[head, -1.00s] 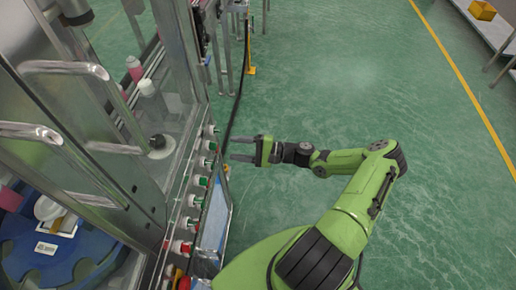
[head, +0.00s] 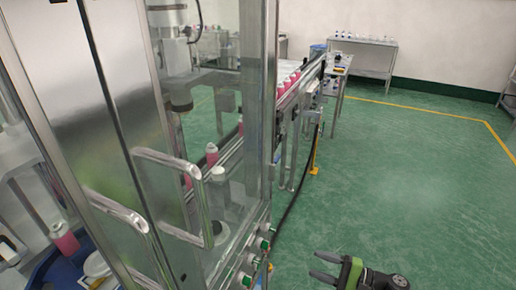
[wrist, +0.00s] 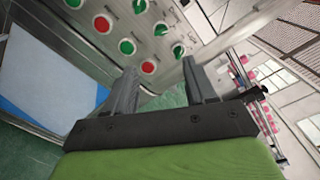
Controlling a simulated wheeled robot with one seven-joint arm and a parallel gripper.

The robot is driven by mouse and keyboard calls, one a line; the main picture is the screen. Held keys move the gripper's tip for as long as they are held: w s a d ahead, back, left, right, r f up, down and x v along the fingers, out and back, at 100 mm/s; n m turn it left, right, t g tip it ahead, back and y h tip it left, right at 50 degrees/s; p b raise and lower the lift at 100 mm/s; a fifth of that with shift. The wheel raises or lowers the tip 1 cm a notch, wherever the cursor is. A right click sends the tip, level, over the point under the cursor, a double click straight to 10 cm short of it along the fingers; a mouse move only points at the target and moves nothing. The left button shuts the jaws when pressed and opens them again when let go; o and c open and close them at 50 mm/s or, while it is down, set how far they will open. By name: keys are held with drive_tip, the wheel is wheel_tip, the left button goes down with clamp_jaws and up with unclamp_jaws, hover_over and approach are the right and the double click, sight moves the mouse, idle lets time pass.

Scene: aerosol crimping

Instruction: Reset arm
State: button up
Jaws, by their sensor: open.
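My gripper (head: 330,266) shows at the bottom of the head view, low and to the right of the machine's control panel. Its two dark fingers point left and are apart, with nothing between them. In the wrist view my gripper (wrist: 160,88) is also open and empty, with the panel's green and red buttons beyond the fingers. Most of my arm is outside the head view.
The crimping machine (head: 95,70) with glass doors and metal handles (head: 190,165) fills the left. A conveyor (head: 285,105) with pink cans runs to the back. A table (head: 365,52) stands at the far wall. The green floor (head: 420,180) at right is clear.

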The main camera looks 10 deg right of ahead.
drive_tip(key=s+a+r+n+g+h, duration=0.5)
drive_tip(key=a+r+n+g+h, duration=0.4)
drive_tip(key=r+g, duration=0.15)
drive_tip(key=s+a+r+n+t+h, duration=0.2)
drive_tip(key=s+r, duration=0.5)
drive_tip(key=s+a+r+n+t+h, duration=0.1)
drive_tip(key=s+r+n+t+h, duration=0.1)
drive_tip(key=s+r, duration=0.5)
drive_tip(key=shift+a+r+t+h, duration=0.35)
drive_tip(key=shift+r+t+h, duration=0.15)
drive_tip(key=shift+t+h, duration=0.3)
drive_tip(key=shift+c, duration=0.3)
